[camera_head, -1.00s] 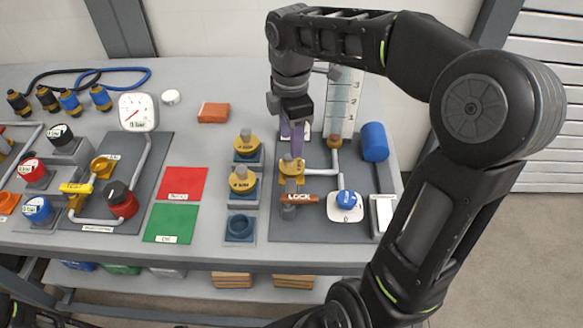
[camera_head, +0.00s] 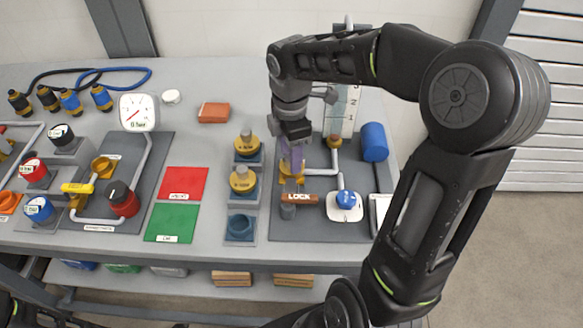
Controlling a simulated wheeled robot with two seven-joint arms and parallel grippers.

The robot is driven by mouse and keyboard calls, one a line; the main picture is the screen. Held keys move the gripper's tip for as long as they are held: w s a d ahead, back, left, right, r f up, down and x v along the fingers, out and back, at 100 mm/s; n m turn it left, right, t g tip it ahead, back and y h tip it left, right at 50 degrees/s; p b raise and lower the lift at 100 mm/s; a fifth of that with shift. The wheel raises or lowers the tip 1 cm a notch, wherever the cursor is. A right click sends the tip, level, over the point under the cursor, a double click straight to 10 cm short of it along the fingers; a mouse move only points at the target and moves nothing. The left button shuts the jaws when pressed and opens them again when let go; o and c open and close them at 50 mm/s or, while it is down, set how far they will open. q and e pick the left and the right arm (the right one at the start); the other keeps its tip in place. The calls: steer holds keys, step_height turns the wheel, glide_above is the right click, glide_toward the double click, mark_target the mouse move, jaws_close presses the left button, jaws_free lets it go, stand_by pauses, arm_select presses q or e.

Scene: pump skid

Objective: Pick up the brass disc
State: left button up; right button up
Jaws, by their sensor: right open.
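My right gripper (camera_head: 291,160) points down over the dark plate on the right of the bench. Its purple fingers are open, at a yellow-brass fitting (camera_head: 291,172) just behind the LOCK bar. The fingers partly hide this fitting, and I cannot tell whether they touch it. Two yellow-brass round pieces with grey knobs sit in blue holders left of the gripper, a rear one (camera_head: 248,142) and a front one (camera_head: 243,180). I cannot tell for sure which of these is the brass disc. My left gripper is not in view.
The orange-brown LOCK bar (camera_head: 299,198) and a blue knob on a white plate (camera_head: 346,199) are close in front of the gripper. A blue cylinder (camera_head: 374,142) stands to the right. An empty blue holder (camera_head: 240,228), red mat (camera_head: 184,183) and green mat (camera_head: 171,222) lie left.

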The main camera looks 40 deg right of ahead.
jaws_close()
stand_by(0.6)
